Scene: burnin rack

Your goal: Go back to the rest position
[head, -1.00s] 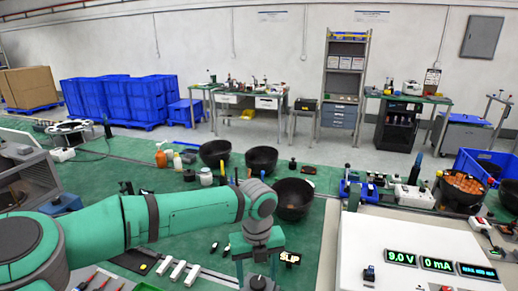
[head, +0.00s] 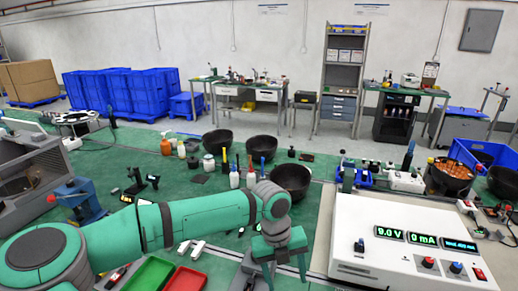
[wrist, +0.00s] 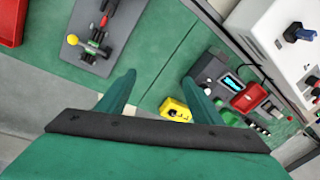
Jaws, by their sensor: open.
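My gripper (head: 284,272) hangs downward at the end of my green arm in the lower middle of the head view. Its two fingers are apart with nothing between them. In the wrist view my gripper (wrist: 160,98) also shows spread green fingers above the green bench mat. A grey fixture with a yellow ball knob (wrist: 72,40) lies beyond the left finger. A yellow part (wrist: 175,109) and a dark device with a small screen (wrist: 228,82) lie near the right finger, apart from it as far as I can tell.
A white power supply (head: 385,268) reading 9.0 V stands right of my gripper. Black bowls (head: 290,178) and bottles stand behind my arm. A green tray (head: 148,274) and a red tray (head: 187,280) lie in front. A blue crate (head: 486,158) is at the right.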

